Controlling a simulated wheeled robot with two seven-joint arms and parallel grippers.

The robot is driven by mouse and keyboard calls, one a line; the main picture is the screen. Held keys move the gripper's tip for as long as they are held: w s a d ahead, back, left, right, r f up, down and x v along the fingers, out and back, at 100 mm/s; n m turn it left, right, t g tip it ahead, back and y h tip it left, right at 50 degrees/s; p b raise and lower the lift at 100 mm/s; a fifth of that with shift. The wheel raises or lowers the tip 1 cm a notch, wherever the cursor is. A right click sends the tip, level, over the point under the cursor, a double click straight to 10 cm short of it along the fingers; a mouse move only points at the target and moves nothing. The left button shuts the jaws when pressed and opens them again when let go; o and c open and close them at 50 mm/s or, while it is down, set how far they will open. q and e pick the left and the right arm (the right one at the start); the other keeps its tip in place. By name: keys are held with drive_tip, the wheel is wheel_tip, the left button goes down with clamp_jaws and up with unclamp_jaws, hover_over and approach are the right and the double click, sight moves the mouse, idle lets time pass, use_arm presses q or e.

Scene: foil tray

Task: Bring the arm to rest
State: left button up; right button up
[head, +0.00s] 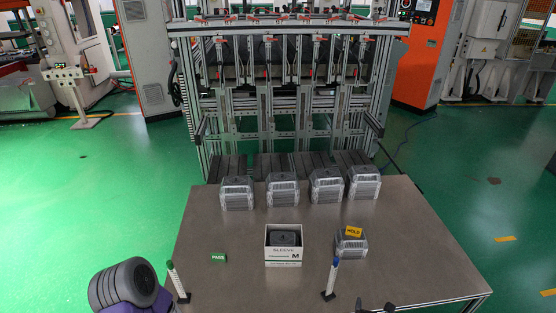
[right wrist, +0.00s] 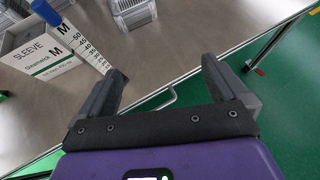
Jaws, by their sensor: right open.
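My right gripper (head: 375,307) shows only as dark fingertips at the bottom edge of the head view, right of centre. In the right wrist view the right gripper (right wrist: 164,68) is open, with nothing between its fingers. The table's front edge and the green floor show beyond and between them. In the head view a grey and purple part of my left arm (head: 125,285) stands at the lower left.
A white SLEEVE box (head: 283,254) with a dark item inside stands mid-table (head: 240,285). A grey tray (head: 350,247) bears a yellow HOLD tag (head: 353,231). Several similar trays (head: 283,190) line the back. A PASS sign (head: 218,258) and two upright strips (head: 333,278) stand near the front.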

drive_tip(key=s+a+f+n+g+y, duration=0.2)
drive_tip(key=s+a+n+y, duration=0.1)
drive_tip(key=a+n, duration=0.45)
drive_tip(key=s+a+f+n+g+y, duration=0.2)
drive_tip(key=a+n+y, duration=0.1)
drive_tip(key=a+n, duration=0.5)
drive_tip(key=s+a+n+g+y, duration=0.1)
drive_tip(key=s+a+n+g, duration=0.2)
drive_tip(key=s+n, duration=0.4)
drive_tip(key=s+a+f+n+g+y, duration=0.1)
drive_tip(key=s+a+n+g, duration=0.2)
drive_tip(key=s+n, duration=0.5)
drive_tip(key=shift+s+a+f+n+g, duration=0.25)
drive_tip(key=shift+n+g, duration=0.35)
drive_tip(key=shift+n, duration=2.65)
drive_tip(key=shift+d, duration=0.1)
